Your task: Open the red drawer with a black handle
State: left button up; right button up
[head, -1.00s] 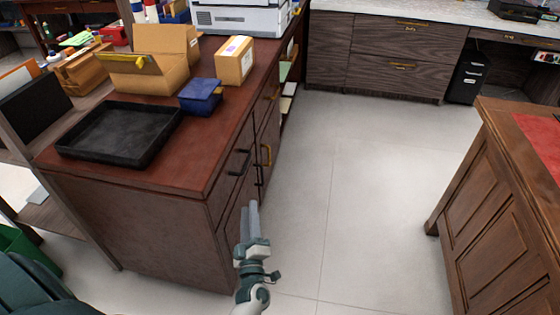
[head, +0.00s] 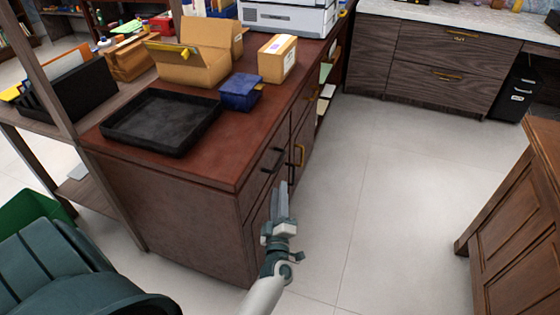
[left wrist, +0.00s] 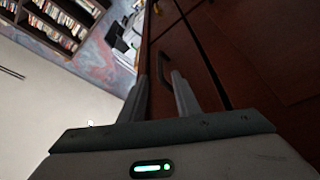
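The red-brown cabinet (head: 165,205) stands left of centre in the head view. The drawer (head: 256,178) with a black handle (head: 272,160) is at the top of its right-hand side, near the front corner, and looks shut. My left gripper (head: 281,188) is just in front of and below that handle, fingers pointing up toward it. In the left wrist view its two fingers (left wrist: 160,78) are apart with nothing between them, and the dark handle (left wrist: 166,70) shows just beyond the tips. I cannot tell whether they touch it. My right gripper is not in view.
A black tray (head: 160,122), a blue box (head: 241,92) and cardboard boxes (head: 190,62) sit on the cabinet top. A gold handle (head: 300,155) is on the neighbouring door. A wooden desk (head: 510,215) stands at the right, with clear floor (head: 385,190) between.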

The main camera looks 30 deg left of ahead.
aim_at(280, 160)
pick_arm(q)
jog(key=x, duration=1.2)
jog(key=shift+w+a, duration=0.15)
jog(key=shift+w, duration=0.05)
grip_shut()
